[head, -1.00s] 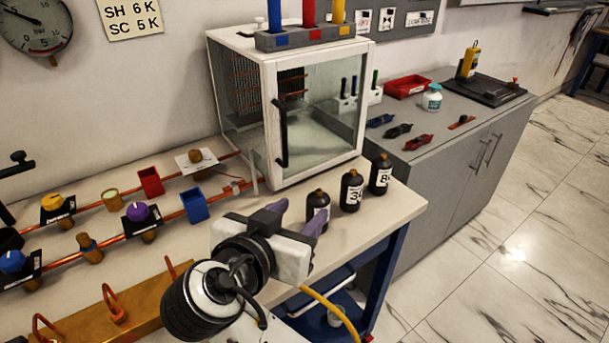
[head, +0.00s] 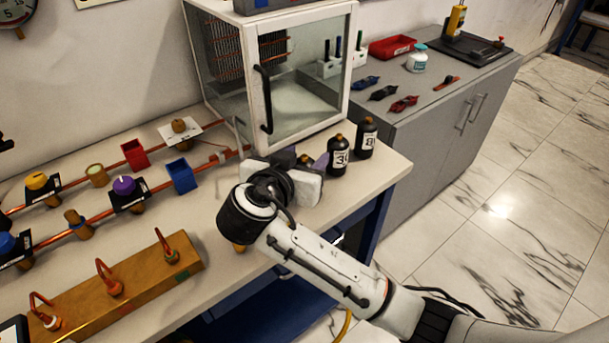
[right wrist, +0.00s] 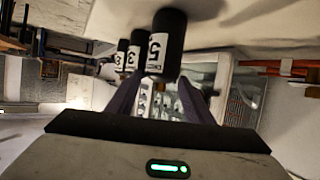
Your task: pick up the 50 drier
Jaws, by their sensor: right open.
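The drier whose label starts with 5 is a black bottle (right wrist: 165,45) in the right wrist view, with a white label; the rest of its number is cut off by the viewing angle. It stands just ahead of and between the open purple fingers of my right gripper (right wrist: 160,88), with no grip on it. In the head view, my right gripper (head: 304,163) hides most of this bottle; only its cap area shows behind the hand. Two similar bottles, one marked 30 (head: 338,158) and one starting with 8 (head: 366,139), stand to its right. My left gripper is out of view.
A glass-fronted cabinet (head: 304,111) with a black handle stands behind the bottles. Copper pipes with valves, a red cup (head: 134,154) and a blue cup (head: 181,177) lie left. A brass manifold (head: 130,290) is at the front. The bench's right edge is near the bottles.

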